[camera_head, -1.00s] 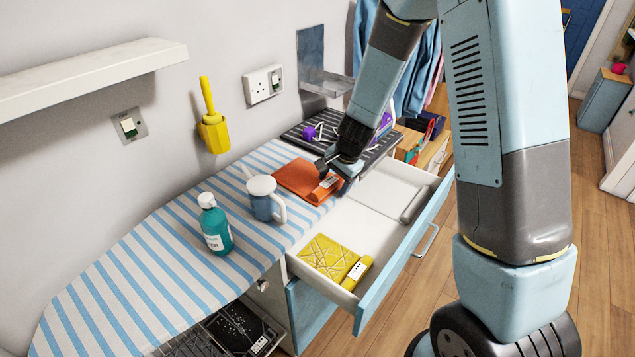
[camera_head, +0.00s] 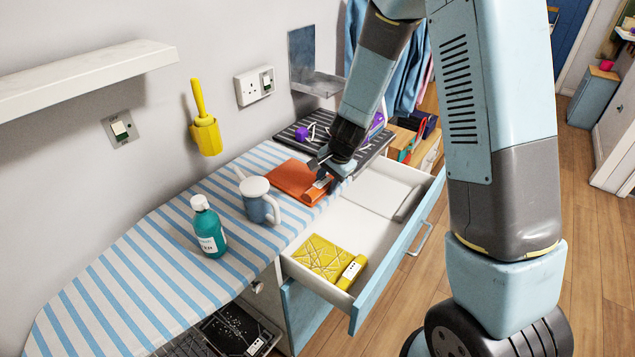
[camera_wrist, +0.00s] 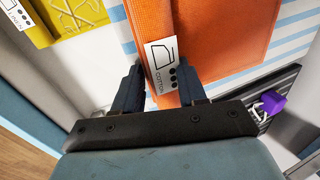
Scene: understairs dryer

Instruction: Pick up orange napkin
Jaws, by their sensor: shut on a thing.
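The orange napkin (camera_head: 296,180) lies folded on the blue-and-white striped ironing board, near the open drawer. My gripper (camera_head: 324,170) is at the napkin's right edge in the head view. In the wrist view my gripper's two dark fingers (camera_wrist: 163,85) stand on either side of the labelled edge, shut on it. The napkin still appears to lie flat on the board; any gap beneath it cannot be told.
A blue mug (camera_head: 259,202) and a teal bottle (camera_head: 208,228) stand on the striped board (camera_head: 135,260). The open drawer (camera_head: 372,235) holds a yellow cloth (camera_head: 322,257). A dark striped mat (camera_head: 345,135) with purple items lies behind.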

